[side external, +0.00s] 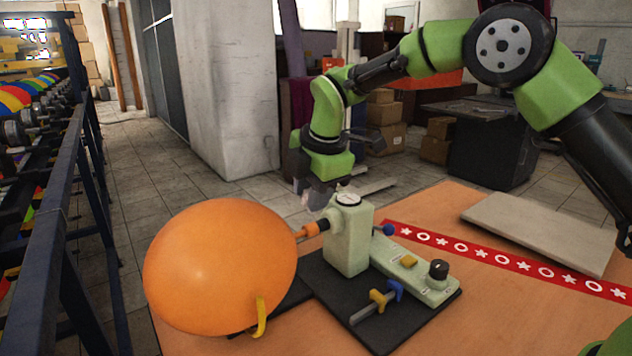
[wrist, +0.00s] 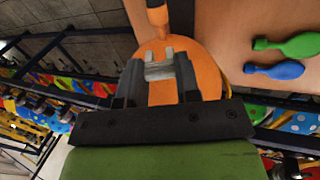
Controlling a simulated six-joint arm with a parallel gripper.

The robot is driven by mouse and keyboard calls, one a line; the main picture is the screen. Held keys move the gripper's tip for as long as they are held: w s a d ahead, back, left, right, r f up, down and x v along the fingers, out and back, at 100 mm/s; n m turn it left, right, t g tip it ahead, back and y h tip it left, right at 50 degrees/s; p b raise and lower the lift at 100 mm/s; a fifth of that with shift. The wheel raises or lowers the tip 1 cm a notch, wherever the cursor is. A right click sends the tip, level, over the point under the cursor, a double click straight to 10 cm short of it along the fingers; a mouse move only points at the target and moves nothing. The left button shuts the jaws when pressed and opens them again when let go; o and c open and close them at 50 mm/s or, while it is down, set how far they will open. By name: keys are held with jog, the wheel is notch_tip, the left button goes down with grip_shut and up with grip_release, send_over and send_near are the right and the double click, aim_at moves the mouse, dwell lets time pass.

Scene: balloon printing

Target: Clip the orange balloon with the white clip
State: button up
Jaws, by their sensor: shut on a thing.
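The orange balloon (side external: 220,265) is inflated, and its neck is on the orange nozzle of the pale green inflator (side external: 348,240). In the wrist view the balloon (wrist: 205,70) lies beyond my fingers, with its neck toward the top. My gripper (side external: 312,198) is behind the balloon neck and nozzle in the side view, partly hidden by the inflator. In the wrist view my gripper (wrist: 160,80) is shut on a whitish U-shaped clip (wrist: 160,69), whose open end points toward the neck. The clip appears apart from the neck, though the exact gap is unclear.
The inflator stands on a black base plate (side external: 385,335) on the orange-brown table (side external: 440,210). A yellow curved piece (side external: 261,318) is by the balloon. A green balloon (wrist: 290,45) and a blue balloon (wrist: 275,70) lie flat. A dark rack (side external: 60,220) stands at left.

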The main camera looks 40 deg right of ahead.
aim_at(301, 231)
jog(key=shift+a+x, duration=0.2)
jog(key=shift+x, duration=2)
jog(key=shift+x, duration=1.55)
jog(key=o, duration=0.8)
jog(key=shift+o, duration=0.2)
jog(key=v, duration=0.8)
jog(key=shift+r, duration=0.15)
jog(key=shift+s+r, duration=0.15)
jog(key=shift+r, duration=0.2)
